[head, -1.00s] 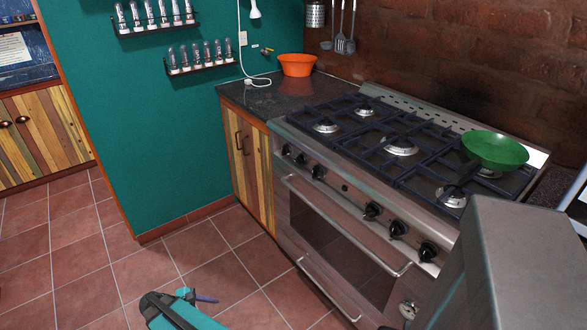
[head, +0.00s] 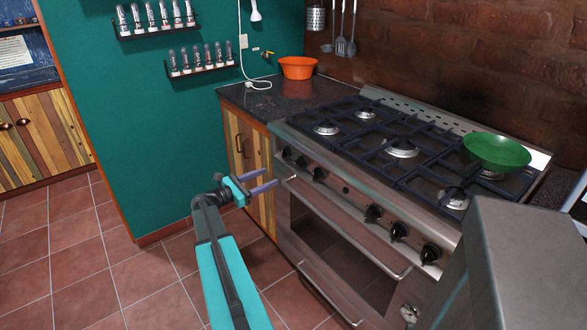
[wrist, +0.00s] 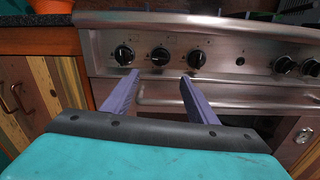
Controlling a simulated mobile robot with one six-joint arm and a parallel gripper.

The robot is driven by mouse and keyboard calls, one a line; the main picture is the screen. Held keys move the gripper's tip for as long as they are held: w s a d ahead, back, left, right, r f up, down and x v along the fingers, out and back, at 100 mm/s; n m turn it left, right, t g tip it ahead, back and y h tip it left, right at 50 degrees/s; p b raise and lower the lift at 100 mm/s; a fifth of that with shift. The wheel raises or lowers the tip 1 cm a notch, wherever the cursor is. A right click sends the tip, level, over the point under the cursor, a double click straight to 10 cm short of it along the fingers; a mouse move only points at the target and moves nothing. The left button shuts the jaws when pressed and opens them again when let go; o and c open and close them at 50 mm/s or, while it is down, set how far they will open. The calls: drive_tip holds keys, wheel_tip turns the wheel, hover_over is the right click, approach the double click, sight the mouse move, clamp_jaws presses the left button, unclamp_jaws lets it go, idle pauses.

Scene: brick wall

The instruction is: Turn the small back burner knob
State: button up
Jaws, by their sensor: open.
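The stove (head: 345,185) has a row of black knobs on its steel front panel. Three stand in the left group: a left knob (wrist: 124,55), a middle knob (wrist: 160,56) and a right knob (wrist: 197,59). No label shows which one is the small back burner knob. My gripper (head: 276,179) is open and empty, in front of the left end of the stove. In the wrist view its two purple fingers (wrist: 158,77) point at the panel, and the middle knob appears between and just above the tips. The fingers look apart from the knobs.
The upper oven handle (head: 345,225) sticks out below the knobs, near the fingers. More knobs (head: 398,230) are to the right. A green pan (head: 496,150) sits on the right burners. An orange bowl (head: 297,66) stands on the dark counter (head: 262,97). The floor is clear.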

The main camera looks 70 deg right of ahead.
sight(297, 164)
drive_tip(key=shift+d+r, duration=0.1)
drive_tip(key=shift+r, duration=0.05)
drive_tip(key=p+x, duration=0.1)
drive_tip(key=x, duration=1.2)
drive_tip(key=shift+s+d+p, duration=0.2)
drive_tip(key=shift+d+p, duration=0.1)
drive_tip(key=shift+p, duration=0.1)
drive_tip(key=c, duration=1.1)
drive_tip(key=shift+o, duration=0.2)
